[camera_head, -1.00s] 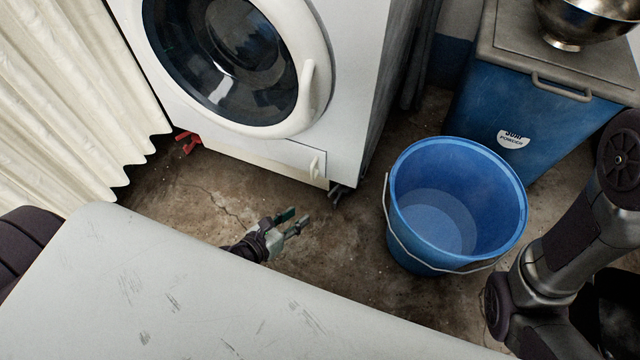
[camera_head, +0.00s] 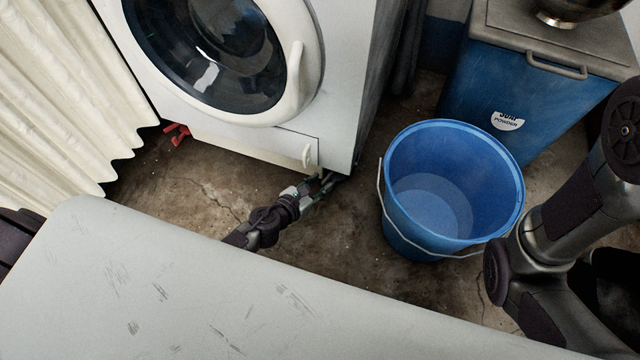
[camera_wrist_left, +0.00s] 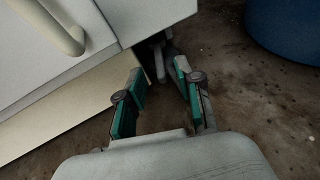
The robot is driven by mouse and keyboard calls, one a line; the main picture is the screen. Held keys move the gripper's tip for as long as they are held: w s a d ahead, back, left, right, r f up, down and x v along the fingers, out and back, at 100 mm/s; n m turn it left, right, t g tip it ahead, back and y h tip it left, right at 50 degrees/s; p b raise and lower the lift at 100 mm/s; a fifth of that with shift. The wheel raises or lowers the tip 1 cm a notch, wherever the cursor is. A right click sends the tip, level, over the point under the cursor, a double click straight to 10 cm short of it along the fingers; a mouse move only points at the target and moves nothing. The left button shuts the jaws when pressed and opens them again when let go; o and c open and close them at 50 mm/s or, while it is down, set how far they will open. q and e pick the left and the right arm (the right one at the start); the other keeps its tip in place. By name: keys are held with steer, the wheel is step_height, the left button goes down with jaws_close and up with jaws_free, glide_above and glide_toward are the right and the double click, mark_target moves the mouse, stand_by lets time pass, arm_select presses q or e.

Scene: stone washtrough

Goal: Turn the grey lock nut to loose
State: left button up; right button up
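At the washing machine's front right lower corner, a foot with dark and grey parts (camera_wrist_left: 160,52) shows in the left wrist view, just beyond my fingertips. The grey lock nut is probably among these parts, but I cannot make out its shape or its setting. In the head view my left gripper (camera_head: 322,184) reaches this corner low above the floor and partly covers the foot. In the left wrist view its green-padded fingers (camera_wrist_left: 160,85) are apart with nothing between them. My right gripper is not in view.
The white washing machine (camera_head: 345,110) stands behind, with a small flap handle (camera_head: 307,156) just above my left gripper. A red part (camera_head: 176,134) shows under its left side. A blue bucket (camera_head: 455,150) stands to the right. A pale worn surface (camera_head: 190,290) fills the foreground.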

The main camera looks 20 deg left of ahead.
arm_select(q)
steer(key=shift+w+d+f, duration=0.15)
steer(key=shift+w, duration=0.2)
steer(key=shift+c, duration=0.3)
jaws_close()
